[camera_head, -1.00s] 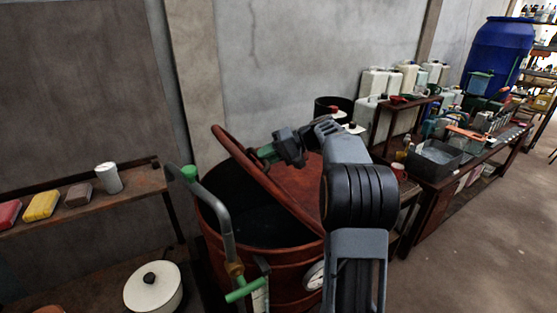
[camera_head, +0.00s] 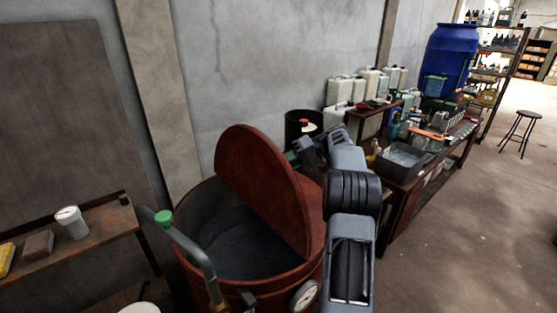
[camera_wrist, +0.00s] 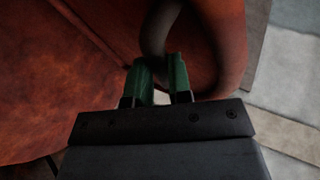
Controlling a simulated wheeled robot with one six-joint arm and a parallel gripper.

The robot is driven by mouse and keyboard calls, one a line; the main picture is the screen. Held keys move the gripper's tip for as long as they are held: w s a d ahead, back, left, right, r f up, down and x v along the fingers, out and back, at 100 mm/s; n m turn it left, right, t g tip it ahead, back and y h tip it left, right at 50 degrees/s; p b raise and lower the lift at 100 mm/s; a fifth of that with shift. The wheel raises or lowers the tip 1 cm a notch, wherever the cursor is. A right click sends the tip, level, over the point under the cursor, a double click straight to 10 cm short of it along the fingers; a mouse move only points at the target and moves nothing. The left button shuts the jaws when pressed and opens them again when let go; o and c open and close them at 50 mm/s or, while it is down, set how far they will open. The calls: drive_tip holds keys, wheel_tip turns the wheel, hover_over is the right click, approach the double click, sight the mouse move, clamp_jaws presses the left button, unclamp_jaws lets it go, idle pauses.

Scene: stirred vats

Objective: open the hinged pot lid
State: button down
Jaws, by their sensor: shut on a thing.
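The pot is a large red-brown vat (camera_head: 262,281) in the head view, with a dark, hollow inside. Its hinged lid (camera_head: 262,182) stands raised steeply over the vat, and the left part of the mouth is open. My gripper (camera_head: 292,158) is behind the lid's right side, partly hidden by it. In the wrist view, the green fingers of my gripper (camera_wrist: 163,78) are shut on a dark curved handle (camera_wrist: 158,32) on the reddish lid surface (camera_wrist: 85,95). The handle is hidden in the head view.
A shelf (camera_head: 100,224) stands left, and a bench with a grey tray (camera_head: 402,160) stands right.

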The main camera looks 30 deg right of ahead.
drive_tip(key=shift+d+f, duration=0.2)
drive_tip(key=shift+f, duration=0.35)
drive_tip(key=shift+d+f, duration=0.2)
drive_tip(key=shift+f, duration=0.3)
drive_tip(key=c, duration=1.4)
unclamp_jaws()
drive_tip(key=shift+w+a, duration=0.1)
drive_tip(key=shift+a, duration=0.05)
drive_tip(key=o, duration=0.3)
drive_tip(key=shift+w, duration=0.2)
drive_tip(key=shift+o, duration=0.2)
drive_tip(key=shift+s+r, duration=0.1)
drive_tip(key=shift+r, duration=0.1)
drive_tip(key=p+v, duration=0.1)
drive_tip(key=v, duration=0.6)
drive_tip(key=shift+d, duration=0.25)
